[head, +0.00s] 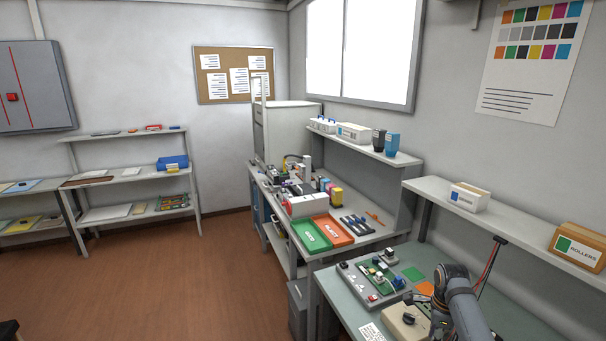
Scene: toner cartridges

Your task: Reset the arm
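My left arm and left gripper are not in view. Small upright cartridges stand on the far bench, among them a magenta one (328,188) and a yellow one (337,196).
The near bench (352,312) holds a grey board with parts (372,279) and a beige device (404,322). A shelf (520,235) runs above the near bench. The brown floor (190,275) at left is clear.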

